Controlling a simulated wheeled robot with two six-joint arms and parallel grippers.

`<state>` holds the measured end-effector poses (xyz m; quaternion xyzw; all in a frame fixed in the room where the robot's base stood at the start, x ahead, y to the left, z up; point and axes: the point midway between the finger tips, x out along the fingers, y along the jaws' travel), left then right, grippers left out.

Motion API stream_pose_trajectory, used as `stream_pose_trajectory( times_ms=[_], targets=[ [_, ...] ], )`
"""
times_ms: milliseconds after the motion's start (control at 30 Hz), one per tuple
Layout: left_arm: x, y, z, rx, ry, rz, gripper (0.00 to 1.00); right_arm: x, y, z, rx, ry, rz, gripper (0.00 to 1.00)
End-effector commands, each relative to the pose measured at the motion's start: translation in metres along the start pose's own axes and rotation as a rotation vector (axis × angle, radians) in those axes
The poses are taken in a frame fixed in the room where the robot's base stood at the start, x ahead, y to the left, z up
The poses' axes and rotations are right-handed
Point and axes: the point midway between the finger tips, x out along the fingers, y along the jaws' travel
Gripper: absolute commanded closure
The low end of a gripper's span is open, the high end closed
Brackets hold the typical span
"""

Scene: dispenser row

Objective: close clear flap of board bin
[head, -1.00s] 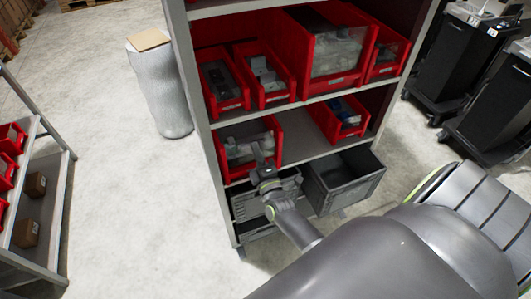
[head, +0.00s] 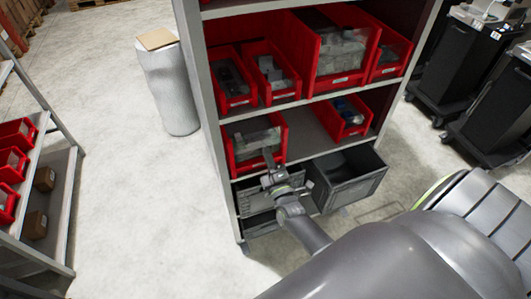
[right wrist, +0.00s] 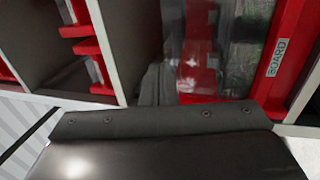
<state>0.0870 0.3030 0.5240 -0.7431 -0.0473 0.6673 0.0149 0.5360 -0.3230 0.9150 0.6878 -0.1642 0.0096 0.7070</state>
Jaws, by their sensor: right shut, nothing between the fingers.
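The board bin (head: 232,150) is the red bin at the left of the lower shelf in the head view. Its BOARD label (right wrist: 277,57) shows on the red front in the right wrist view. Its clear flap (right wrist: 200,50) shows there as a see-through sheet with reflections. I cannot tell its exact angle. My right gripper (head: 267,155) is shut and empty, in front of the bin's right half, with its fingertips close to the flap. I cannot tell whether they touch. In the right wrist view, grey fingers (right wrist: 150,88) show by the flap. My left gripper is out of view.
Another small red bin (head: 343,117) stands further right on the same shelf, with a bare gap between. Several red bins fill the shelf above. Grey crates (head: 347,190) sit below, close under my right arm. A wrapped pillar-like drum (head: 170,90) stands left of the rack.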

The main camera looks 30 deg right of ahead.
Motion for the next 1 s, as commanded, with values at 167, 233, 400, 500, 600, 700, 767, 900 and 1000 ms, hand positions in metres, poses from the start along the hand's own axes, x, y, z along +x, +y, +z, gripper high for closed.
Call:
stream_pose_trajectory(
  times_ms=[167, 233, 400, 500, 600, 700, 767, 900, 1000],
  targets=[
    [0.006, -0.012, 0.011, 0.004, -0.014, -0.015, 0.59, -0.032, 0.004, -0.001, 0.002, -0.003, -0.004, 1.00],
    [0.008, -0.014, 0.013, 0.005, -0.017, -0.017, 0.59, -0.044, 0.008, 0.000, 0.001, -0.002, -0.003, 1.00],
    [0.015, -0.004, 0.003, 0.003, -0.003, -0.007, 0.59, -0.072, 0.015, -0.001, 0.001, -0.003, -0.003, 1.00],
    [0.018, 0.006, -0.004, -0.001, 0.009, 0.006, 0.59, -0.084, 0.018, -0.001, 0.001, -0.002, -0.003, 1.00],
    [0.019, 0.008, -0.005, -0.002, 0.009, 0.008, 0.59, -0.091, 0.021, -0.001, 0.001, -0.002, -0.003, 1.00],
    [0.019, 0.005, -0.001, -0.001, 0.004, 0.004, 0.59, -0.095, 0.022, -0.001, 0.001, -0.002, -0.002, 1.00],
    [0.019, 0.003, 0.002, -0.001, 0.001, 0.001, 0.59, -0.095, 0.023, -0.001, 0.001, -0.001, -0.002, 1.00],
    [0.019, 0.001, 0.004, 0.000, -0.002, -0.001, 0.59, -0.095, 0.023, -0.001, 0.001, -0.001, -0.003, 1.00],
    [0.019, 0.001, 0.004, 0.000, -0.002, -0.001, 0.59, -0.098, 0.013, -0.001, 0.023, 0.005, -0.031, 1.00]
  ],
)
